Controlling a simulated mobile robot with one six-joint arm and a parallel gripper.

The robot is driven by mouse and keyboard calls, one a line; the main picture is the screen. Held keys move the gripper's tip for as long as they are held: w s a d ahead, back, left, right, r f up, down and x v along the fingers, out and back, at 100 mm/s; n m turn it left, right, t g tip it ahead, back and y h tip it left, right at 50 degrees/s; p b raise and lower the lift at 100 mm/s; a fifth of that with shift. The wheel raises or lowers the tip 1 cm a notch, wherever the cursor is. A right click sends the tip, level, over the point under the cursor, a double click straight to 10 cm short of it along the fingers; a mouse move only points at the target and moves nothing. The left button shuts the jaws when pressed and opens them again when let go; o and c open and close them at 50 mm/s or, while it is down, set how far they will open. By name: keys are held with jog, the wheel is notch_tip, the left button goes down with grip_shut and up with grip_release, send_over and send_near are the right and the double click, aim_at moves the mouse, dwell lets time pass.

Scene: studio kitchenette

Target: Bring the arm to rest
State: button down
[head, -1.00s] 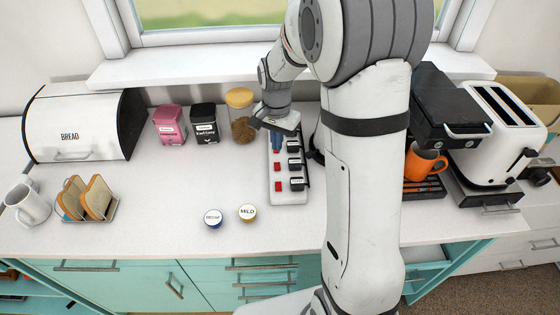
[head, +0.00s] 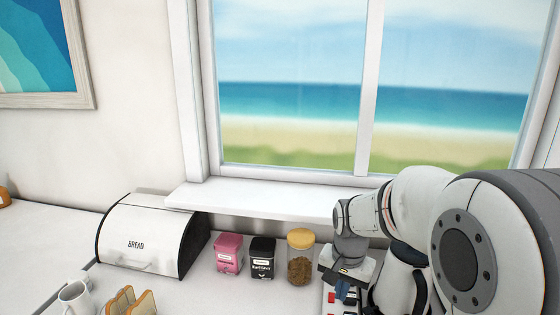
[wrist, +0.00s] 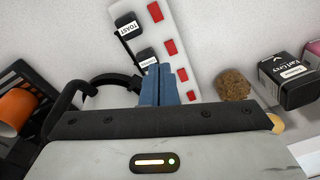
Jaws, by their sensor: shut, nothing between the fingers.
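My gripper (head: 345,292) is low over the counter in front of the window sill, at the lower right of the head view. In the wrist view its blue fingers (wrist: 166,85) are together with nothing between them. They point at the white power strip (wrist: 184,38), which has red switches and black labelled plugs, one reading TOAST (wrist: 127,27). I cannot tell whether the fingertips touch the strip. In the head view most of the strip (head: 325,300) is cut off or hidden by my arm.
A jar with a yellow lid (head: 300,258) stands close left of my gripper, then a black tin (head: 262,260), a pink tin (head: 229,254) and the bread box (head: 150,240). The window sill (head: 260,202) juts out behind. An orange mug (wrist: 17,108) shows in the wrist view.

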jog(key=s+r+n+t, duration=0.1)
jog(key=s+r+n, duration=0.2)
jog(key=s, duration=0.5)
jog(key=s+r+n+t, duration=0.1)
jog(key=s+r+n, duration=0.2)
jog(key=s, duration=0.6)
jog(key=shift+d, duration=0.25)
